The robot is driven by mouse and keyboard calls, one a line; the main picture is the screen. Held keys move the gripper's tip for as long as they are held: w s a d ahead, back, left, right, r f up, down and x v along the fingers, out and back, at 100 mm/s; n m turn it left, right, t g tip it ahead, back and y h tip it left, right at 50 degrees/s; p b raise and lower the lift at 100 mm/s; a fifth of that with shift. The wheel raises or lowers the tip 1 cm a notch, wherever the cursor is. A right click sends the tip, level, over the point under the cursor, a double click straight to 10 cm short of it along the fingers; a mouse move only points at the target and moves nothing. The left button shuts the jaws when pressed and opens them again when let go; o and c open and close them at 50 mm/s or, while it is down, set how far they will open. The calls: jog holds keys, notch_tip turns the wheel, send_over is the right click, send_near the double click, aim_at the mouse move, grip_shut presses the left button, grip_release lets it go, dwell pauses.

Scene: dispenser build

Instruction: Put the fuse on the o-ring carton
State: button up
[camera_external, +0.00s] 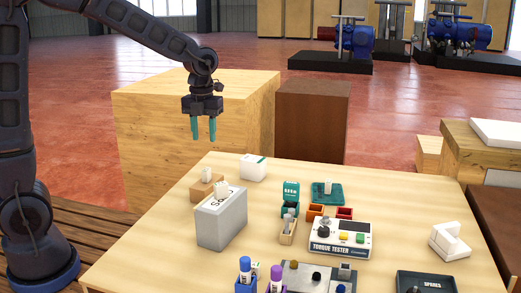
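My gripper (203,128) hangs in the air above the table's far left side, teal fingers pointing down and apart, with nothing between them. I cannot tell for sure which object is the fuse or which box is the o-ring carton. A small white piece (207,174) stands on a low tan cardboard box (201,192). Another white piece (221,189) sits on a tall grey box (222,227) whose lettering is hard to read. A white carton (253,167) with a green edge stands behind them. A white piece (328,187) also stands on a teal tray (339,199).
The torque tester (340,239), small coloured bins (315,211), a wooden holder (287,232) and upright markers (245,268) crowd the middle and front. A SPARES tray (428,287) and white block (450,242) are at right. Wooden crates (180,125) stand behind the table (150,235).

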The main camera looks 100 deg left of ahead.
jog(key=d+r+n+t+y, duration=0.1)
jog(key=d+r+n, duration=0.3)
jog(key=d, duration=0.8)
jog(key=d+r+n+t, duration=0.1)
jog(key=d+r+n, duration=0.25)
jog(key=d, duration=0.75)
jog(key=s+d+n+t, duration=0.1)
jog(key=s+d+n, duration=0.4)
jog(key=d, duration=0.3)
jog(key=s+d+n+t+h, duration=0.1)
jog(key=s+d+n, duration=0.4)
jog(key=d, duration=0.3)
jog(key=shift+t, duration=0.3)
